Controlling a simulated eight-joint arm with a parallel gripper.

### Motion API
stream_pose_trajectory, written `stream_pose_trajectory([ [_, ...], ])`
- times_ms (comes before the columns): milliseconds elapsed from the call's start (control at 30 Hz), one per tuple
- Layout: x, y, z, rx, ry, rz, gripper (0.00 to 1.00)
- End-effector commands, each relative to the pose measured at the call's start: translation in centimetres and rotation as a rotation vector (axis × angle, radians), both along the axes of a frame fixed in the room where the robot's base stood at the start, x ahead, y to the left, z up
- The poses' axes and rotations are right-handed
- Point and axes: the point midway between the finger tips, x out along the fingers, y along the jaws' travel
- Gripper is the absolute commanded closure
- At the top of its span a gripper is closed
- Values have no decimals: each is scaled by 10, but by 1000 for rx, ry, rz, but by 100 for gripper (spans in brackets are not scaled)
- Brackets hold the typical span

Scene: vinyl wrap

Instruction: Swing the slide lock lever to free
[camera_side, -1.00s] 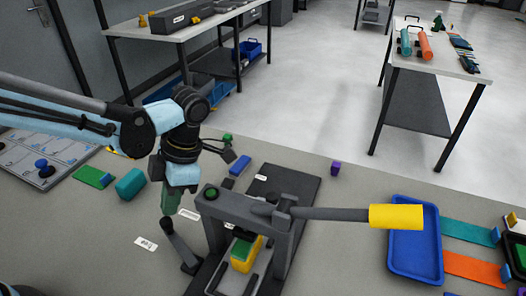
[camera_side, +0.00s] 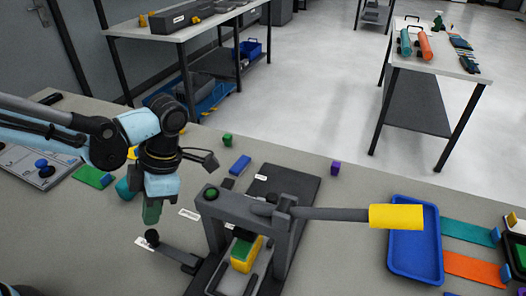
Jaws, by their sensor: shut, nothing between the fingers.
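The slide lock lever (camera_side: 172,251) is a dark arm with a black knob (camera_side: 152,238), pivoted at the left side of the dark press base. It points left, and its knob partly covers a small white label (camera_side: 142,244) on the bench. Another white label (camera_side: 189,214) lies clear of it, farther back. My gripper (camera_side: 151,223), with green fingers pointing down, is shut and empty just above or behind the knob. I cannot tell whether it touches the knob. A yellow and green block (camera_side: 243,255) sits on the slide under the grey press frame (camera_side: 240,208).
The press handle with a yellow grip (camera_side: 396,216) extends right over a blue tray (camera_side: 415,265). A blue block (camera_side: 240,165), a green block (camera_side: 228,140) and a teal piece (camera_side: 124,190) lie behind and left. The bench in front of the lever is clear.

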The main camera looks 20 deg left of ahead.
Motion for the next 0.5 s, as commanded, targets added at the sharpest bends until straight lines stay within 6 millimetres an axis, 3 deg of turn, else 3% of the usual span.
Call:
stream_pose_trajectory([
  [333,3,0,0,0,0,0,100],
  [500,22,5,0,0,0,4,100],
])
